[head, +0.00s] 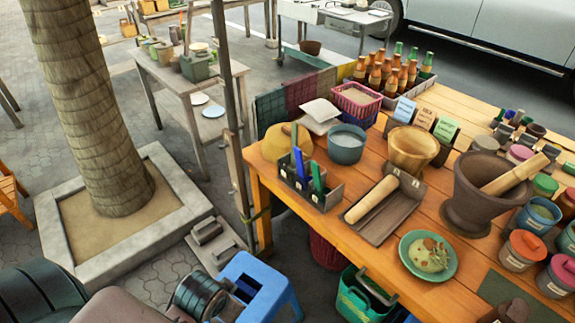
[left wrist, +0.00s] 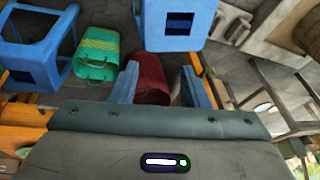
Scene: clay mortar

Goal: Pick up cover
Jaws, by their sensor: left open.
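A tan, rounded piece (head: 278,141), which looks like the cover, lies at the far left corner of the orange wooden table, partly behind a grey caddy. I cannot tell for sure that it is the cover. My left gripper (left wrist: 160,88) is open in the left wrist view, with a blue finger on each side and nothing held. A dark red basket (left wrist: 150,72) shows beyond and between the fingers, not gripped. In the head view my left arm comes in at the bottom left, low and beside the table; its fingertips are not clear. My right gripper is not seen.
The table (head: 300,228) holds a grey caddy (head: 322,192), a mortar with pestle (head: 480,195), a green plate (head: 405,262), a wooden bowl (head: 412,148) and several jars. A blue stool (head: 275,275) and a green basket (head: 352,298) stand below its front edge.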

